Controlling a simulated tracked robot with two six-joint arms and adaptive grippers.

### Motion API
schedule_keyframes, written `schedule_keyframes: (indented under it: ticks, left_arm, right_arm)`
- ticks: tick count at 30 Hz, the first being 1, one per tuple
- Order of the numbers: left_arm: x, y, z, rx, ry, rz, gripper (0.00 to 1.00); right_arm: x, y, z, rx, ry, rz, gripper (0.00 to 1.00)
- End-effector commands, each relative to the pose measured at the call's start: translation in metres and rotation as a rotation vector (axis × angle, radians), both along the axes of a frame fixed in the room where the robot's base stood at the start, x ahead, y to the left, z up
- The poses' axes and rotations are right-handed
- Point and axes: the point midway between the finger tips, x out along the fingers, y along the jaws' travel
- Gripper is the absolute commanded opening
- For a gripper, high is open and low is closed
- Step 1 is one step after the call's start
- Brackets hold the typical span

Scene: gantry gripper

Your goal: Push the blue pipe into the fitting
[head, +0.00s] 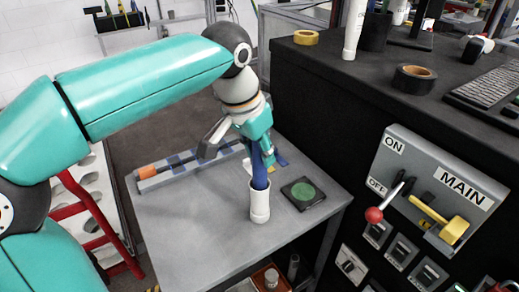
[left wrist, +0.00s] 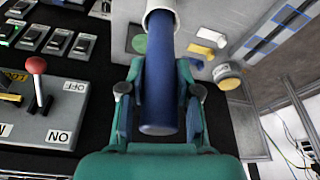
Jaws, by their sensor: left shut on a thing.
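The blue pipe (head: 259,172) stands nearly upright in the head view, with its lower end at the mouth of the white fitting (head: 260,205). The fitting stands on the grey table (head: 190,225). My left gripper (head: 258,140) is shut on the pipe's upper part, above the fitting. In the left wrist view the pipe (left wrist: 159,85) lies between my left gripper's fingers (left wrist: 160,100). Its far end meets the round white rim of the fitting (left wrist: 160,6). How deep the pipe sits inside is hidden. My right gripper is not in view.
A green disc on a black square pad (head: 303,193) lies right of the fitting. A long bar with an orange end (head: 147,171) lies along the table's back left. A dark panel with a red-knobbed lever (head: 374,214) stands at the right. The table's front left is clear.

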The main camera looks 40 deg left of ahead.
Motion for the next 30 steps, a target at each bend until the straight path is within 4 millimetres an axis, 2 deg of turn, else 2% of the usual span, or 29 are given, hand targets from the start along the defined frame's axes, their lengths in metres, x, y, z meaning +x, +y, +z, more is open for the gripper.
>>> schedule_keyframes:
  ticks: [30]
  left_arm:
    - [0.0, 0.0, -0.027, 0.0, 0.001, 0.0, 0.0]
  right_arm:
    - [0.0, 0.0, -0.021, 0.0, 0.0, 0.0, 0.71]
